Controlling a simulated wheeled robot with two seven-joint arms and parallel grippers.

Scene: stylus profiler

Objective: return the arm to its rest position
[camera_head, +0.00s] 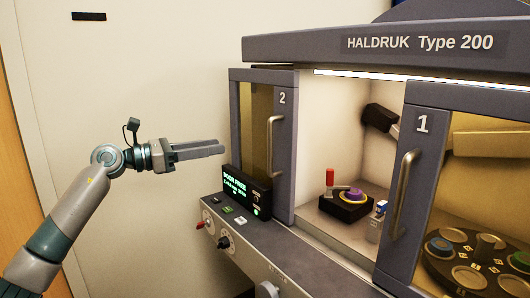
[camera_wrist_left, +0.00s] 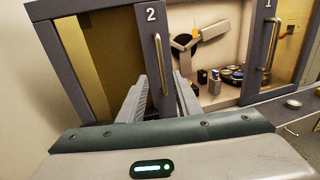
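My left arm (camera_head: 75,215) comes in from the left and stretches toward the profiler. Its gripper (camera_head: 223,147) is in front of the left end of the cabinet, above the small display box and left of door 2 (camera_head: 282,165). In the left wrist view the two fingers (camera_wrist_left: 160,78) stand apart with nothing between them, so it is open and empty. No contact with the cabinet can be made out. My right gripper is in neither view.
The HALDRUK Type 200 cabinet (camera_head: 370,45) fills the right side. Its middle bay is open between door 2 and door 1 (camera_head: 415,180), with a black stage (camera_head: 345,208) inside. A display box (camera_head: 247,190) sits on the front ledge. Bare wall (camera_head: 140,70) lies behind my arm.

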